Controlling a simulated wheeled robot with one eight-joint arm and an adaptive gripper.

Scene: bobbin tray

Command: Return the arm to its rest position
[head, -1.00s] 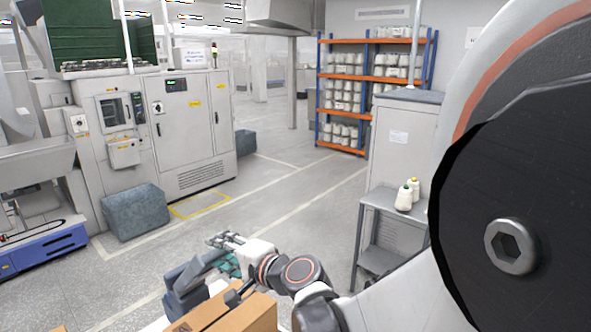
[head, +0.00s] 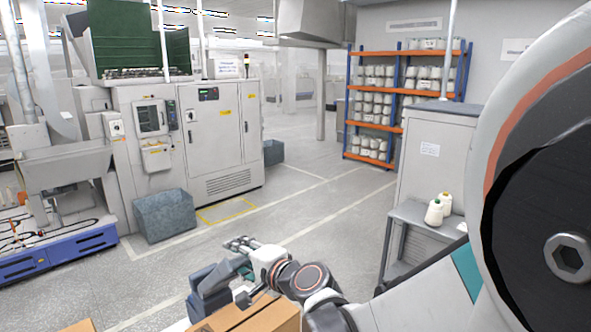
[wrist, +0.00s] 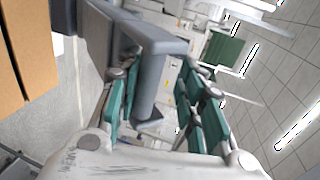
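My arm comes in from the right edge in the head view, its large dark shoulder joint filling that side. The arm reaches low across the front to the middle. My gripper (head: 240,244) is above and behind a cardboard box, pointing left. In the wrist view its teal-padded fingers (wrist: 160,85) stand apart, and I see nothing gripped. A blue-grey device (head: 208,290) with a bracket-like frame is close to the gripper. Its grey frame (wrist: 150,45) shows beside and partly behind the left finger in the wrist view; I cannot tell whether they touch.
The cardboard box (head: 262,318) lies at the bottom edge. A small grey stand (head: 412,214) with white bobbins (head: 437,212) is on the right by a cabinet (head: 428,155). A grey bin (head: 163,217) and machine (head: 215,145) stand at left. The middle floor is clear.

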